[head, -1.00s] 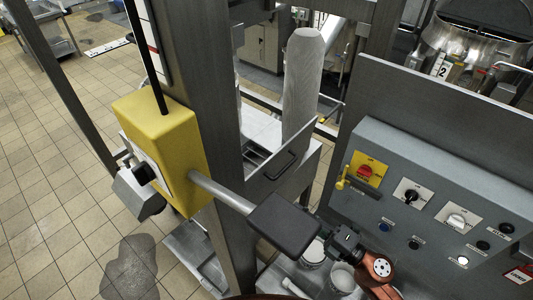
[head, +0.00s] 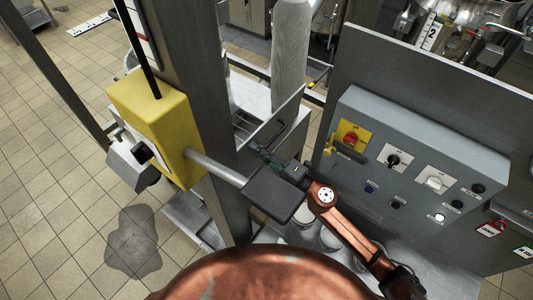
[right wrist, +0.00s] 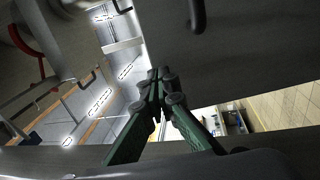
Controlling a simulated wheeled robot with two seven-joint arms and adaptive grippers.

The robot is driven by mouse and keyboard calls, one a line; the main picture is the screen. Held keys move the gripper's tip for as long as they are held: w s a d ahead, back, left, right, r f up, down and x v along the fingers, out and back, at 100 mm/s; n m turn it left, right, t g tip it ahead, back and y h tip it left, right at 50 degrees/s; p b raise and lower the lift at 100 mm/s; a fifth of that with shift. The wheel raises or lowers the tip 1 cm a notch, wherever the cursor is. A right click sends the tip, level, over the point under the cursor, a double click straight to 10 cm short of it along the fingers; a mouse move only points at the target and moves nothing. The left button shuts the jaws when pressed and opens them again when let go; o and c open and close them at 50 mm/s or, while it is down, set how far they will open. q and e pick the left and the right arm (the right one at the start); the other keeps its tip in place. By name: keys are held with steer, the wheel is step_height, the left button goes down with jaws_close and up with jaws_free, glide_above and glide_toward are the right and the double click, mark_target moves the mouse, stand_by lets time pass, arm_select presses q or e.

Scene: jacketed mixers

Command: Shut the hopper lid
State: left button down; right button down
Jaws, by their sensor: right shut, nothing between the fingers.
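The hopper lid (head: 272,122) is a grey plate with a dark bar handle (head: 281,131). It stands tilted up at the middle of the head view, over the pale hopper (head: 247,128) behind the steel post. My right gripper (head: 257,151) is shut and empty, close to the lid's near face, below and left of the handle. I cannot tell whether it touches the lid. In the right wrist view, the shut fingertips (right wrist: 158,76) are in front of a grey plate (right wrist: 235,50), probably the lid, with a dark handle at the top. My left gripper is out of view.
A dark pad (head: 273,194) on a rod from the yellow box (head: 160,125) lies just in front of my right gripper. The steel post (head: 197,80) is to the left. A grey control panel (head: 410,165) stands to the right. White buckets (head: 328,240) sit below.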

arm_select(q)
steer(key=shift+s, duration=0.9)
